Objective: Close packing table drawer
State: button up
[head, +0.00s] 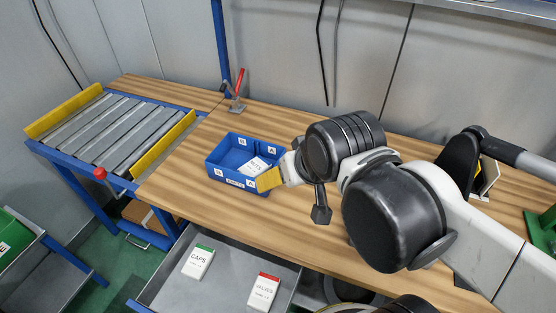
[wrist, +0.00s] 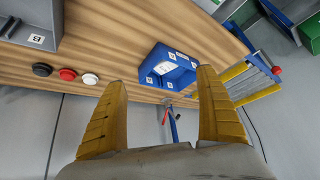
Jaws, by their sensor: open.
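The packing table (head: 190,166) has a wood-grain top and a blue frame. Its grey drawer (head: 228,277) stands pulled out below the table's front edge, its near end cut off by the bottom of the head view. A green-topped CAPS box (head: 198,262) and a red-topped VALVES box (head: 263,292) lie in it. My gripper (head: 268,180) is above the tabletop at the right side of a blue bin, up and away from the drawer. In the wrist view its yellow fingers (wrist: 160,78) are wide apart with nothing between them. The drawer is not clearly seen in the wrist view.
The blue bin (head: 222,172) holds a white labelled box (head: 255,165). A roller conveyor (head: 110,130) with yellow side rails adjoins the table at left. A red-handled clamp (head: 238,92) stands at the back edge. Black, red and white buttons (wrist: 67,75) show in the wrist view.

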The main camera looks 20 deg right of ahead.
aim_at(227, 286)
jog(key=k+u, duration=0.1)
jog(key=u, duration=0.4)
jog(key=k+u, duration=0.1)
jog(key=u, duration=0.4)
jog(key=j+u, duration=0.1)
jog(key=u, duration=0.4)
jog(key=j+z, duration=0.3)
jog(key=k+j+z, duration=0.1)
jog(key=j+z, duration=0.2)
jog(key=j, duration=0.25)
